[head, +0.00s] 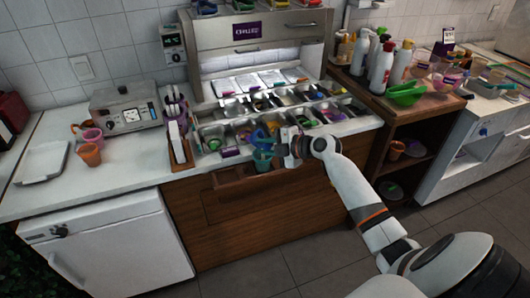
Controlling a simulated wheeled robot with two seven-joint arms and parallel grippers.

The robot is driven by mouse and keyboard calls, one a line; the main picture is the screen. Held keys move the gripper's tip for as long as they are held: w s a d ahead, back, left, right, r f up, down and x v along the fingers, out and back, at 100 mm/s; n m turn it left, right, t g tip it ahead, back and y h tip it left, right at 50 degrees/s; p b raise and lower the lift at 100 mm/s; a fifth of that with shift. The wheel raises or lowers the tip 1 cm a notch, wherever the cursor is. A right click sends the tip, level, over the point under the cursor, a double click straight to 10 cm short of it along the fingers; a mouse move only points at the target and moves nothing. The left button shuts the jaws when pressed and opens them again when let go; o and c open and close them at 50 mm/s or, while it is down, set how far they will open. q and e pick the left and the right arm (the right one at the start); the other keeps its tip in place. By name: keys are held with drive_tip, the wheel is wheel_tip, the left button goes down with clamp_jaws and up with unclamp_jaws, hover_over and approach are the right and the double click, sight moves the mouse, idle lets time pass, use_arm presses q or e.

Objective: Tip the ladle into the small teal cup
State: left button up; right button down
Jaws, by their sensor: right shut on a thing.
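My right gripper (284,150) reaches in from the right, at the front edge of the topping counter. It is shut on a small teal thing (262,150) that looks like the teal cup, held at the counter's front edge. The cup's inside is too small to make out. I cannot pick out a ladle among the small coloured things around it. My left gripper is not in view.
Metal topping bins (245,105) fill the counter behind the gripper. A grey machine (128,112) and an orange cup (90,154) stand at left. Bottles (382,66) and a green bowl (406,94) stand on the wooden cart at right. The left white counter has free room.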

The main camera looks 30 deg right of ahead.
drive_tip(key=shift+s+d+f+m+t+b, duration=0.1)
drive_tip(key=shift+d+f+m+t+b, duration=0.1)
drive_tip(key=shift+m+t+b, duration=0.75)
drive_tip(key=shift+d+f+m+t+b, duration=0.1)
drive_tip(key=shift+d+m+t+b, duration=0.3)
drive_tip(key=shift+b, duration=0.95)
drive_tip(key=shift+s+r+m+t+h+b, duration=0.15)
drive_tip(key=shift+m+t+h+b, duration=0.3)
drive_tip(key=shift+m+b, duration=0.65)
drive_tip(key=shift+s+d+r+m+t+h+b, duration=0.15)
drive_tip(key=shift+m+t+h+b, duration=0.25)
drive_tip(key=shift+m, duration=0.55)
drive_tip(key=shift+s+d+r+m+t+h+b, duration=0.15)
drive_tip(key=shift+m+t+h+b, duration=0.15)
drive_tip(key=shift+m+t, duration=0.45)
drive_tip(key=shift+s+d+r+m+t+h+b, duration=0.15)
drive_tip(key=shift+m+t+h+b, duration=0.15)
drive_tip(key=shift+m, duration=0.85)
drive_tip(key=shift+a+f, duration=0.1)
drive_tip(key=shift+f, duration=0.05)
